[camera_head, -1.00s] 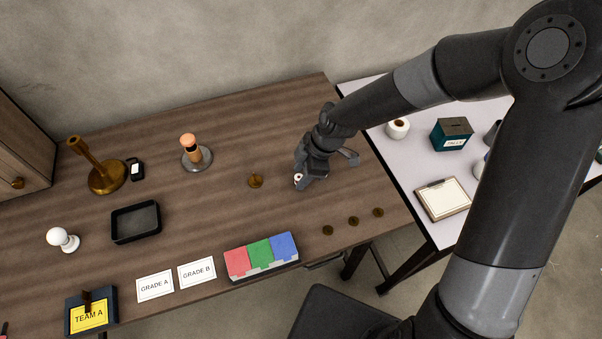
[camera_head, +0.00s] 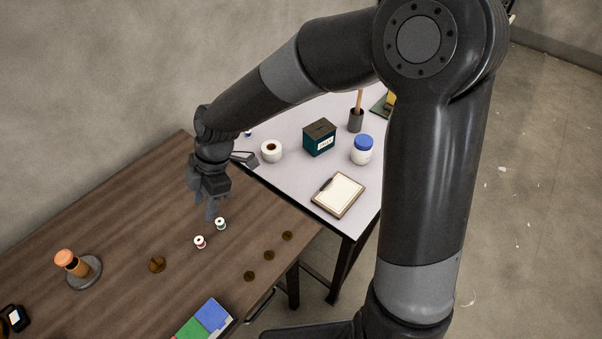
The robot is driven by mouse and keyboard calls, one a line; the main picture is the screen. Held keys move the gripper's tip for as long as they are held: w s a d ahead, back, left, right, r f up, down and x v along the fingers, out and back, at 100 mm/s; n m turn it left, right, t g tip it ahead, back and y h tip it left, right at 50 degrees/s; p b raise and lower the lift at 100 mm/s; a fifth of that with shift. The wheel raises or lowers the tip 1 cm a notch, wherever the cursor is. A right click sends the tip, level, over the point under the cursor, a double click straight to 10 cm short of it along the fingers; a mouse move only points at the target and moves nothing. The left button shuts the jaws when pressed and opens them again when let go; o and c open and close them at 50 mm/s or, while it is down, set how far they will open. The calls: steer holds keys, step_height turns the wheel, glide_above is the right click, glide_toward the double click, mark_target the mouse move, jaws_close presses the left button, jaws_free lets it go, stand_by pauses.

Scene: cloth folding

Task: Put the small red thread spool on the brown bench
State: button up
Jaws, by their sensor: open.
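A small red-and-white thread spool (camera_head: 200,242) stands upright on the brown bench (camera_head: 120,222). A second small spool (camera_head: 220,224), white with a greenish middle, stands close beside it, up and to the right. My gripper (camera_head: 204,209) points down just behind the two spools. It is open, and nothing shows between its fingers. The red spool appears clear of the fingers.
Several dark brass discs (camera_head: 269,255) lie near the bench's front right edge.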

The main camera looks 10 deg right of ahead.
steer(key=d+r+m+t+h, duration=0.2)
steer(key=d+r+m, duration=0.25)
steer(key=d, duration=0.35)
steer(key=d+r+m+t+h, duration=0.1)
steer(key=d+r+m+t, duration=0.15)
steer(key=d+m, duration=0.5)
steer(key=s+d+r+m+t, duration=0.1)
steer(key=s+d+r+m, duration=0.4)
steer(key=d, duration=0.3)
steer(key=s+d+r+m+t, duration=0.2)
steer(key=s+d+r+m, duration=0.2)
steer(key=d+m, duration=0.3)
steer(key=shift+s+d+r+h, duration=0.4)
steer(key=shift+d+r, duration=0.2)
steer(key=shift+r, duration=0.05)
